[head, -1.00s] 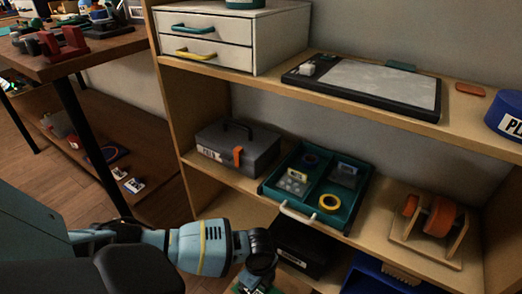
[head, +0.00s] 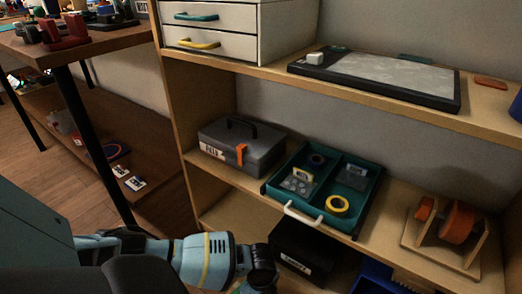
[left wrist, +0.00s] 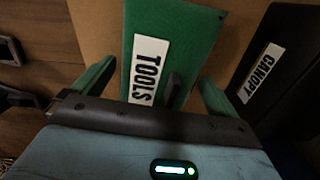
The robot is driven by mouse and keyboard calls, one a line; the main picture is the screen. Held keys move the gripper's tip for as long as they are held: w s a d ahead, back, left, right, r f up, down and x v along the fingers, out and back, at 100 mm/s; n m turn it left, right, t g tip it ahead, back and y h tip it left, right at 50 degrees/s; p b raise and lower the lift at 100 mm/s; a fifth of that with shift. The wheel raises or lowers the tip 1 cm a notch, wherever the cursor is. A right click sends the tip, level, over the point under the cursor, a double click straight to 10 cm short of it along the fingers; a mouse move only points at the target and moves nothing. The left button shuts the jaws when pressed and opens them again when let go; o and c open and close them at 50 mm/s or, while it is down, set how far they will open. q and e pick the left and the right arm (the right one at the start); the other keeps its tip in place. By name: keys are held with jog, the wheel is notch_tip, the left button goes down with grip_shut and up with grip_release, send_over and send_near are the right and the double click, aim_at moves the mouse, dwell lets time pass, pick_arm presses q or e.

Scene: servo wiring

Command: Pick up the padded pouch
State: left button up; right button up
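I cannot make out a clear padded pouch in either view. In the left wrist view a green box-like thing (left wrist: 190,40) with a white TOOLS label lies straight ahead of my left gripper (left wrist: 157,72). The gripper's two green fingers are spread apart, one to each side of it. A dark upright piece stands on the green thing near the right finger. I cannot tell whether the fingers touch it. In the head view my left arm reaches to the bottom shelf, and its fingers are cut off by the lower edge. My right gripper is out of view.
A black box (head: 303,247) labelled CANOPY stands to the right of the green thing. Above are a teal tray (head: 287,186) with a yellow tape roll (head: 337,205), a grey toolbox (head: 222,147) and a wooden spool stand (head: 424,242). Shelf boards and a side post surround the arm.

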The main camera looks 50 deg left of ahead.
pick_arm(q)
jog(key=c, duration=0.7)
jog(key=shift+c, duration=0.2)
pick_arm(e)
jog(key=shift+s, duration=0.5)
pick_arm(q)
jog(key=shift+r, duration=0.15)
jog(key=shift+r, duration=0.2)
notch_tip(320, 180, up, 3)
jog(key=shift+p, duration=1.15)
jog(key=s+d+r+p, duration=0.1)
jog(key=s+d+p, duration=0.4)
jog(key=s, duration=0.9)
jog(key=shift+d+r+p, duration=0.15)
jog(key=shift+d+p, duration=0.25)
jog(key=shift+d, duration=0.95)
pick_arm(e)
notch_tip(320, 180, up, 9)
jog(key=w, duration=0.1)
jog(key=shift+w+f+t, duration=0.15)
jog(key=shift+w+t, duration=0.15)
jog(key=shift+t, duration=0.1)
